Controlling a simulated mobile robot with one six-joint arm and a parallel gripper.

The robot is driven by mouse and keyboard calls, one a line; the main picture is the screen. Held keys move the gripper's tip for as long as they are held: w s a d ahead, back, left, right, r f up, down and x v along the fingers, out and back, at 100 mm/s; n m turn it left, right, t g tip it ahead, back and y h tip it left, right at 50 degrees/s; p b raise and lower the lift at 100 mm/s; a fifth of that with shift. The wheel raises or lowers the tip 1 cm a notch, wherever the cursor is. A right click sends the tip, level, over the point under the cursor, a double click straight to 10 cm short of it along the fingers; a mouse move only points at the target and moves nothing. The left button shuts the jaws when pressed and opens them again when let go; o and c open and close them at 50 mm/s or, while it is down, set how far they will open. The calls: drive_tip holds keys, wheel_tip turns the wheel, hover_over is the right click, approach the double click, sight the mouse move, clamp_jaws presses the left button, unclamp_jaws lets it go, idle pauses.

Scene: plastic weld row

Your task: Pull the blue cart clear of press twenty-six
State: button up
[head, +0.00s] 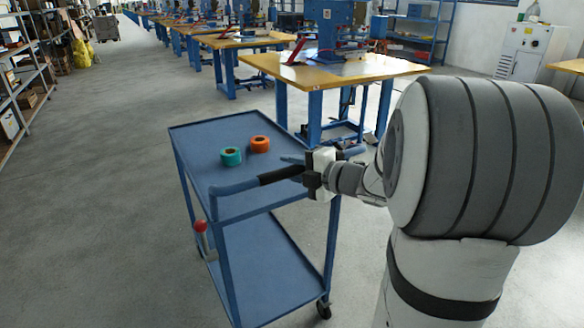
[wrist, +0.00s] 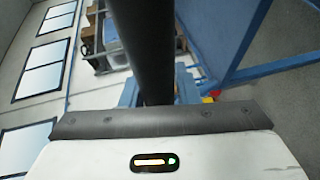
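The blue cart (head: 205,148) stands in the aisle, with a top tray, a lower shelf (head: 262,268) and a push handle facing me. The handle's black grip (head: 282,174) runs into my gripper (head: 319,172), which appears closed around it. In the wrist view the dark grip (wrist: 150,50) passes close in front of the palm; the fingertips are hidden. A red-knobbed lever (head: 200,226) is on the cart's near left side. A teal roll (head: 231,156) and an orange roll (head: 260,144) lie on the top tray. The nearest blue press (head: 335,25) stands on a wooden-topped bench; no number is readable.
The bench (head: 345,72) with blue legs stands just behind the cart, to the right. More benches recede along the row. Shelving (head: 22,80) lines the left wall. The grey floor (head: 95,210) left of the cart is clear.

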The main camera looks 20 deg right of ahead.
drive_tip(key=o, duration=0.3)
drive_tip(key=p+v, duration=0.1)
drive_tip(key=v, duration=0.6)
drive_tip(key=shift+s+d+r, duration=0.1)
drive_tip(key=shift+s+d, duration=0.05)
drive_tip(key=shift+s, duration=0.2)
